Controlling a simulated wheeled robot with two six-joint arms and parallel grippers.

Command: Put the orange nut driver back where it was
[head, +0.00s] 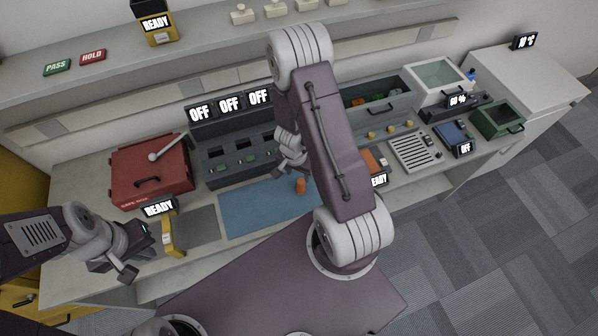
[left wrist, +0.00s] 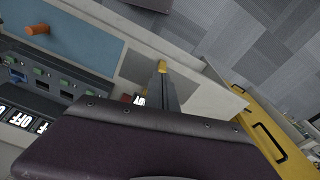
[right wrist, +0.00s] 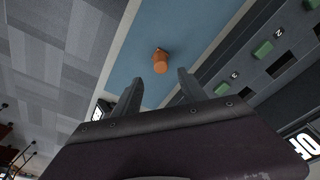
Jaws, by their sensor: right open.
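The orange nut driver (head: 300,186) is on the blue mat (head: 262,211), seen as a short orange cylinder. It also shows in the right wrist view (right wrist: 160,62) and in the left wrist view (left wrist: 37,29). My right gripper (head: 293,168) is open and empty above the mat; in the right wrist view the driver appears beyond and between its spread fingers, apart from them. My left gripper (head: 138,258) is at the left front of the bench, far from the driver. Its fingers (left wrist: 163,88) appear together, with no object visible between them.
A red toolbox (head: 152,172) and a dark bay unit (head: 237,158) with OFF signs stand behind the mat. A yellow stand (head: 168,238) is near my left gripper.

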